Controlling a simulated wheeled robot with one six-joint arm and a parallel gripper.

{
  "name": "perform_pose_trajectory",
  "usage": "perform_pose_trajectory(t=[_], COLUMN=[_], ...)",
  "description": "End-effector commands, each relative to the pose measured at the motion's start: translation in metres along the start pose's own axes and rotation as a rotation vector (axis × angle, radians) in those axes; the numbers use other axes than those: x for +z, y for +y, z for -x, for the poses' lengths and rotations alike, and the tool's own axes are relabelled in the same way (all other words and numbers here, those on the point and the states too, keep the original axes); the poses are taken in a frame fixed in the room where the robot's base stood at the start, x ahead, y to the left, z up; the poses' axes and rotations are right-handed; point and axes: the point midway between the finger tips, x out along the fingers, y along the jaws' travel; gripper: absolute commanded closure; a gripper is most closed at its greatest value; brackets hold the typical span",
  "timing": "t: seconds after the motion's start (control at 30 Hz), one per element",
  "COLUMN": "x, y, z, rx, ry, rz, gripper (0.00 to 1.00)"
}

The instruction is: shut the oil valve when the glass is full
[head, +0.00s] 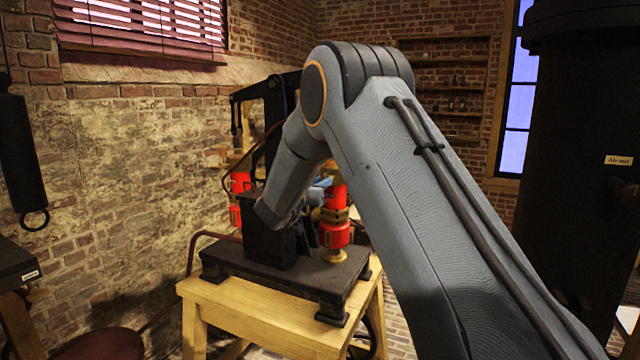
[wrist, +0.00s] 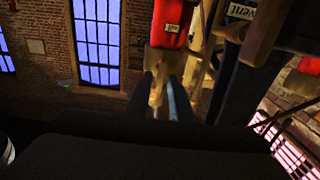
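In the wrist view, which looks upside down, a red body (wrist: 171,28) carries a white label that reads "oil". A pale yellow part (wrist: 158,92) extends from it and shows between the two dark fingers of my gripper (wrist: 163,80). The fingers stand apart; I cannot tell whether they touch that part. In the head view, a red and brass fitting (head: 335,235) stands on the dark press-like machine (head: 262,235), partly behind my arm, and another red fitting (head: 240,183) is to its left. My fingers are hidden there. I cannot make out the glass or its level.
A label reading "vent" (wrist: 241,12) sits beside the oil label in the wrist view. The machine stands on a wooden table (head: 250,310). A large black cylinder (head: 575,120) rises at the right. A dark cylinder (head: 20,150) hangs at the left wall.

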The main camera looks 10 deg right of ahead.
Motion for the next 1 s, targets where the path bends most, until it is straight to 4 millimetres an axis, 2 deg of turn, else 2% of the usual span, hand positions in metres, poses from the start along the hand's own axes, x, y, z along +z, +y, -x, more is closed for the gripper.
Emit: perform_pose_trajectory(t=[0.03,0.1,0.57,1.0], x=[0.0000,-0.0001,0.0017,0.0044], y=[-0.0001,-0.0001,-0.0002,0.0008], z=[0.0002,0.0002,0.0001,-0.0004], rx=[0.000,0.000,0.000,-0.001], ry=[0.000,0.000,0.000,0.001], rz=[0.000,0.000,-0.068,-0.423], gripper=[0.90,1.00,1.00,1.00])
